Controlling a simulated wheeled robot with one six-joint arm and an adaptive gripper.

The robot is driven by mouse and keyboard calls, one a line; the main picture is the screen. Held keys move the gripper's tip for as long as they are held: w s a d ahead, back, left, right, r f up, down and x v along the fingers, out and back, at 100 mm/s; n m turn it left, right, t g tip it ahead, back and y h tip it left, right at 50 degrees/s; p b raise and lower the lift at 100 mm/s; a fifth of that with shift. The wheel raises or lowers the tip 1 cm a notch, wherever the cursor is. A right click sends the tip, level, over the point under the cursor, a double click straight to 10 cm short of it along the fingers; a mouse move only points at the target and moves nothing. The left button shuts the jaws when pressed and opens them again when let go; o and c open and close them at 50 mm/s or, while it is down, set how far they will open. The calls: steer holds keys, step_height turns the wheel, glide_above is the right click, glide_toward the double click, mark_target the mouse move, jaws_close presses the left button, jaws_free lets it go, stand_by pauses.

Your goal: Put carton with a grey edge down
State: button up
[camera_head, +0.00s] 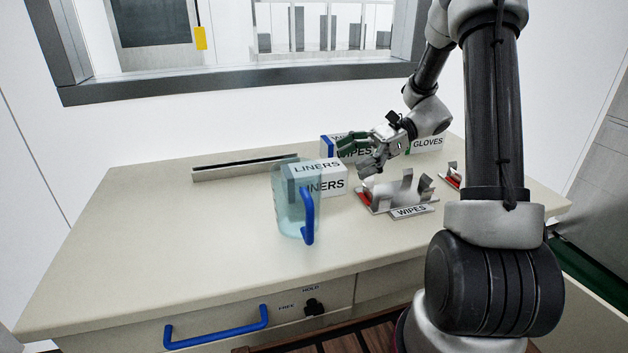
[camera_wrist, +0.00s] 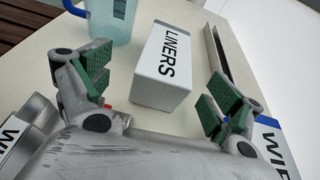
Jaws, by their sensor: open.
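The LINERS carton (camera_head: 330,180) is white with a greyish left end and rests on the counter. A translucent jug partly covers its left end in the head view. My gripper (camera_head: 362,153) is open and empty, just right of the carton and a little above the counter. In the wrist view its green-padded fingers (camera_wrist: 161,90) are spread wide, with no contact visible.
The blue-handled jug (camera_head: 291,205) stands in front of the carton. A WIPES carton (camera_head: 328,146) and GLOVES carton (camera_head: 428,144) stand behind my gripper. A metal holder labelled WIPES (camera_head: 408,211) is to the right. A slotted rail (camera_head: 240,167) lies behind. The counter's left (camera_head: 150,230) is clear.

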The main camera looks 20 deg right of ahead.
mark_target(335, 175)
steer(key=shift+w+a+f+m+y, duration=0.1)
steer(key=shift+w+f+m+y, duration=0.2)
steer(key=shift+w+f+m, duration=0.2)
steer(key=x, duration=0.7)
steer(key=shift+a, duration=0.25)
steer(key=c, duration=1.1)
steer(key=shift+r, duration=0.1)
steer(key=shift+c, duration=0.2)
